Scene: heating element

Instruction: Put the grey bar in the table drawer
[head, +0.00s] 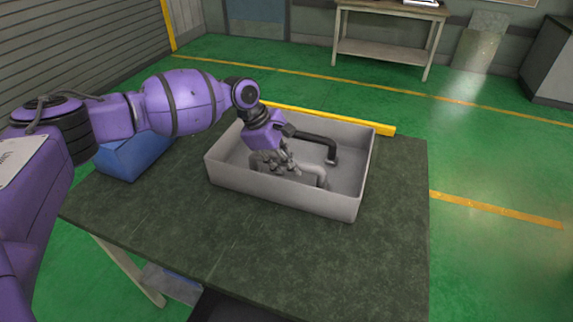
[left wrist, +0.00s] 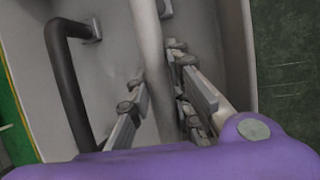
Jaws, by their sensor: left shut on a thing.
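The grey bar (head: 318,176) is a bent tube inside a grey open bin (head: 285,193) on the dark table (head: 260,250). My left gripper (head: 279,165) reaches down into the bin and is shut on the grey bar. In the left wrist view the bar (left wrist: 150,50) runs between the two fingers (left wrist: 163,105). A black bent bar (head: 318,140) lies in the bin beside it, apart from the fingers. The table drawer cannot be made out clearly; only dark and grey shapes show below the table's front edge. My right gripper is not in view.
A blue container (head: 130,157) stands at the table's left, under my arm. A yellow bar (head: 384,129) lies behind the bin. The table's front and right side are clear. A workbench (head: 385,48) stands far back on the green floor.

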